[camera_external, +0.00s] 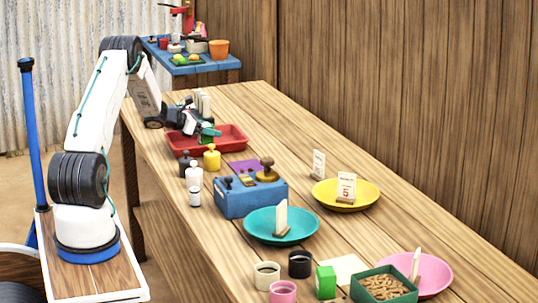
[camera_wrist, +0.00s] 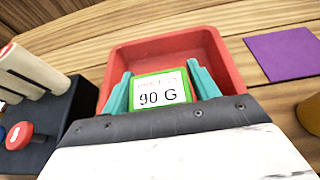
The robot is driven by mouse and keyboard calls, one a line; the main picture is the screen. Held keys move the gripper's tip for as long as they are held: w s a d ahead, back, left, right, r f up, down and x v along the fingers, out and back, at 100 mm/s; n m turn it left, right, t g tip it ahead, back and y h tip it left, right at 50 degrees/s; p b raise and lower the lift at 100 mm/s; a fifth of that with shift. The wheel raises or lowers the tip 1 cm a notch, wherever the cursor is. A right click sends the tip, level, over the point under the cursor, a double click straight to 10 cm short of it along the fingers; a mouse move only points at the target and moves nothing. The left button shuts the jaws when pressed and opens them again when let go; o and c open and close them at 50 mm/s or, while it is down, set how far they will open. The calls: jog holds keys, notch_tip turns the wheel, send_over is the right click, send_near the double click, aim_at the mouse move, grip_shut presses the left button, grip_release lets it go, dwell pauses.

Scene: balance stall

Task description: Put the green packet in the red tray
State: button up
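A green packet (camera_wrist: 162,105) with a white label reading "90 G" is between the two teal fingers of my gripper (camera_wrist: 160,85) in the wrist view. The fingers appear closed against its sides. In the external view the green packet (camera_external: 207,130) shows just under my gripper (camera_external: 204,127). The red tray (camera_external: 236,137) lies on the long table below it, and its walls also show around the packet in the wrist view (camera_wrist: 218,58). The packet is over or inside the tray. Whether it touches the tray floor is hidden.
Teal (camera_external: 262,225), yellow (camera_external: 360,196) and pink (camera_external: 437,275) plates stand farther along. Another green box (camera_external: 326,282) stands at the front.

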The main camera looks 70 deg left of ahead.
jog(key=shift+o, duration=0.8)
jog(key=shift+r, duration=0.1)
